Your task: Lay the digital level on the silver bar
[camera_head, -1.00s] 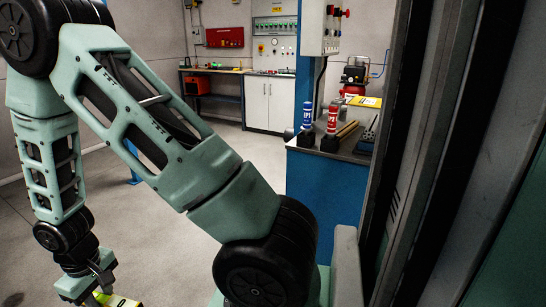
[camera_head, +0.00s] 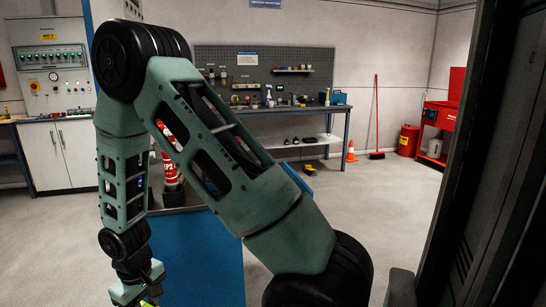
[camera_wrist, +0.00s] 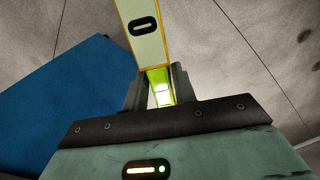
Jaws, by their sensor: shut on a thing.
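My gripper (camera_wrist: 158,88) is shut on the digital level (camera_wrist: 143,32), a yellow-edged bar with a pale face and a dark oval slot, which sticks out beyond the fingers in the wrist view. In the head view, my gripper is at the bottom left, with only a small yellow-green bit of the level (camera_head: 150,303) showing at the picture's edge. I cannot make out the silver bar in either view.
A blue cabinet (camera_head: 212,262) stands close behind my arm; a blue surface (camera_wrist: 75,100) shows left in the wrist view. A workbench (camera_head: 300,108) with a pegboard stands at the back. A red broom (camera_head: 376,115) and orange cone (camera_head: 351,152) are right of it. Open floor (camera_head: 395,205) lies between.

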